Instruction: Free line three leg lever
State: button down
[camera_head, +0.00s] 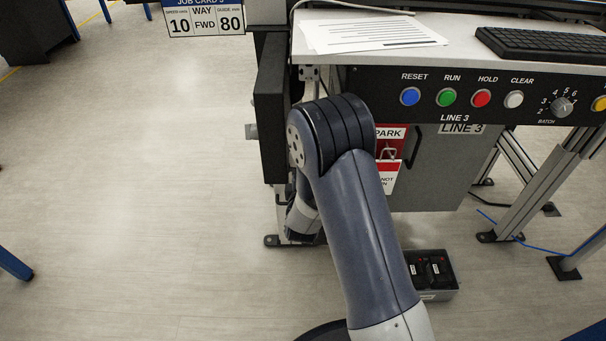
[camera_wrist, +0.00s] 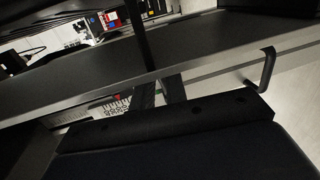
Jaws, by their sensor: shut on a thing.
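My gripper (camera_wrist: 158,88) shows in the wrist view as two dark fingers against the line 3 frame. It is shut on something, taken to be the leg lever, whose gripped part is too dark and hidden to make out. A black bent handle (camera_wrist: 265,70) stands out from the pale rail to the right of the fingers, apart from them. In the head view my arm reaches down beside the left leg of line 3, and the arm hides my fingertips and the lever.
The line 3 panel (camera_head: 455,98) has coloured buttons and a batch knob. A grey cabinet (camera_head: 440,170) with a red park sign (camera_head: 390,140) is beneath it. A grey tray (camera_head: 440,296) with black items lies on the floor to the right.

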jog(key=shift+w+r, duration=0.1)
jog(key=shift+r, duration=0.15)
jog(key=c, duration=1.4)
grip_release()
jog(key=shift+f, duration=0.1)
jog(key=shift+c, duration=0.2)
jog(key=shift+s, duration=0.2)
jog(key=s+r+p, duration=0.2)
jog(key=s, duration=0.8)
jog(key=shift+s+a+p, duration=0.2)
jog(key=shift+a+p, duration=0.05)
jog(key=shift+p, duration=0.15)
jog(key=w+f+b, duration=0.2)
jog(key=w+b, duration=0.1)
jog(key=w, duration=0.7)
jog(key=shift+w+d+f, duration=0.2)
jog(key=shift+w+d, duration=0.1)
jog(key=shift+m, duration=0.3)
